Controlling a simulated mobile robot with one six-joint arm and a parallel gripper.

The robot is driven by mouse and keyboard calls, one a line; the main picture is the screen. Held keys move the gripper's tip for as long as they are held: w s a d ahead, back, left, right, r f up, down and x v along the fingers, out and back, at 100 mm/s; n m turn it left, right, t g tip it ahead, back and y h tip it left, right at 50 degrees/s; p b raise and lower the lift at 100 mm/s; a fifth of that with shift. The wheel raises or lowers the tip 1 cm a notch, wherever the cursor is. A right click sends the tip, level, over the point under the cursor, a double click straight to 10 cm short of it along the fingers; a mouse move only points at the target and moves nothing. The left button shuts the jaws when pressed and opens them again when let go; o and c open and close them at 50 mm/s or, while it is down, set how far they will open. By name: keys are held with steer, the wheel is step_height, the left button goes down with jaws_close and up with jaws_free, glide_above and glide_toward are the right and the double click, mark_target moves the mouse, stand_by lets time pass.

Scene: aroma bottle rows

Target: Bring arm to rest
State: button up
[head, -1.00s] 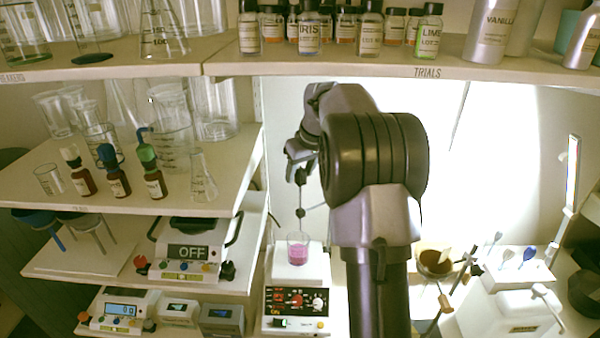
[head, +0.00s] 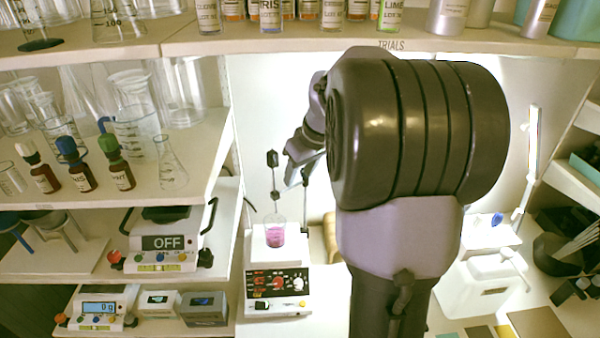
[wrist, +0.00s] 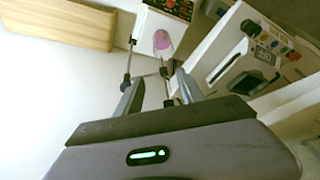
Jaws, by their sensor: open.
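My arm (head: 415,150) is folded up in front of the shelving, its big dark joint filling the middle of the head view. My gripper (wrist: 156,82) shows in the wrist view with its two grey fingers apart and nothing held between them. In the head view the gripper is mostly hidden behind the arm; only a grey part (head: 293,172) shows to the left of the joint. A beaker of pink liquid (head: 275,236) stands on the white hotplate (head: 262,300) beyond the gripper. The beaker also shows in the wrist view (wrist: 162,42).
Brown dropper bottles (head: 80,178) and glassware stand on the left shelf (head: 130,205). Labelled bottles line the top shelf (head: 300,45) above the arm. A scale marked OFF (head: 165,250) sits left of the hotplate. A white machine (head: 485,285) stands at the right.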

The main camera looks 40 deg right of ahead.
stand_by(0.4)
steer(key=s+a+f+m+b, duration=0.1)
steer(key=s+a+b, duration=0.25)
steer(key=a, duration=0.45)
steer(key=s+a+f+t+y+b, duration=0.1)
steer(key=s+a+f+b, duration=0.2)
steer(key=a, duration=0.6)
steer(key=s+a+m+b, duration=0.1)
steer(key=s+a+b, duration=0.2)
steer(key=s+a, duration=0.35)
steer(key=s+a+f+m+y+b, duration=0.1)
steer(key=s+a+f+b, duration=0.1)
steer(key=s+a+f, duration=0.3)
steer(key=s+a, duration=0.1)
steer(key=a, duration=0.1)
steer(key=shift+s+a+f+m, duration=0.2)
steer(key=shift+s+a+m, duration=0.2)
